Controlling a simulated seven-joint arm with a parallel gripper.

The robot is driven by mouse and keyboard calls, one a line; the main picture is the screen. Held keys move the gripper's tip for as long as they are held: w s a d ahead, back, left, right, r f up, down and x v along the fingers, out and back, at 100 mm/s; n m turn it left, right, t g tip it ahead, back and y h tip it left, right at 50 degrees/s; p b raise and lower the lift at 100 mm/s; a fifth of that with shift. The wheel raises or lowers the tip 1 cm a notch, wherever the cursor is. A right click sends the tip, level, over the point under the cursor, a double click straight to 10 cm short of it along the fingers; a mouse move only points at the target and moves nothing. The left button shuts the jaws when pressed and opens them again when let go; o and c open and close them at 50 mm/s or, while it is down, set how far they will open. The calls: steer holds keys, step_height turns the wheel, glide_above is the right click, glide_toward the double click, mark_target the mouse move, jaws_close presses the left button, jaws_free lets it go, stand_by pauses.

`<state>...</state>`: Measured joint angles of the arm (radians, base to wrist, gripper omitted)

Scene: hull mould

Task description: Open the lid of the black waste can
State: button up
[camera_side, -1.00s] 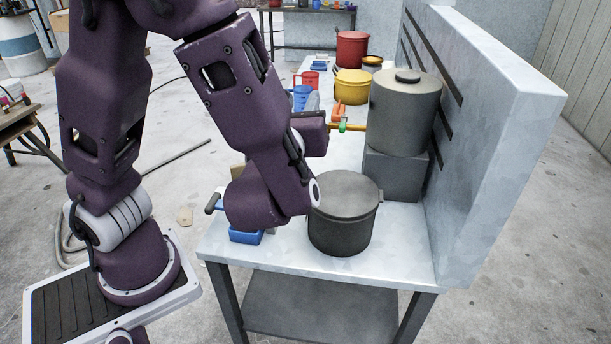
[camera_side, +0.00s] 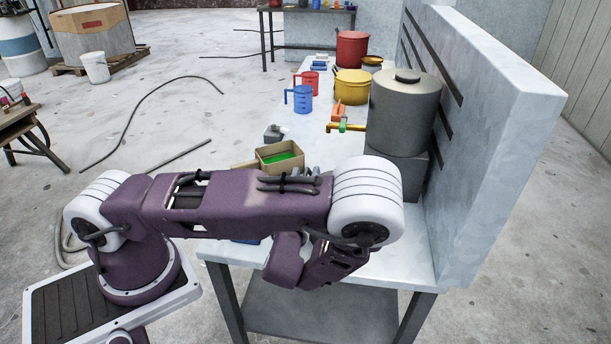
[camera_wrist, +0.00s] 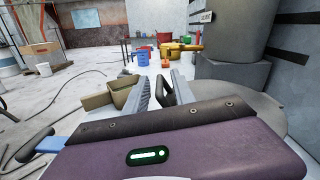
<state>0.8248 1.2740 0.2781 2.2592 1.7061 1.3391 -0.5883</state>
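The black waste can is hidden behind my arm in the side view. In the wrist view a wide grey round top, which looks like its lid (camera_wrist: 240,108), lies flat just right of and beyond my gripper (camera_wrist: 164,82). The two fingers stand apart, one on each side of a small dark loop. I cannot tell whether the loop belongs to the lid or whether a finger touches it.
A large grey tank (camera_side: 403,115) with a brass tap (camera_side: 345,127) stands on a block by the wall.

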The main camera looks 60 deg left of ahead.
steer(key=shift+w+a, duration=0.2)
jaws_close()
steer(key=shift+s+a, duration=0.1)
steer(key=shift+s, duration=0.05)
stand_by(1.2)
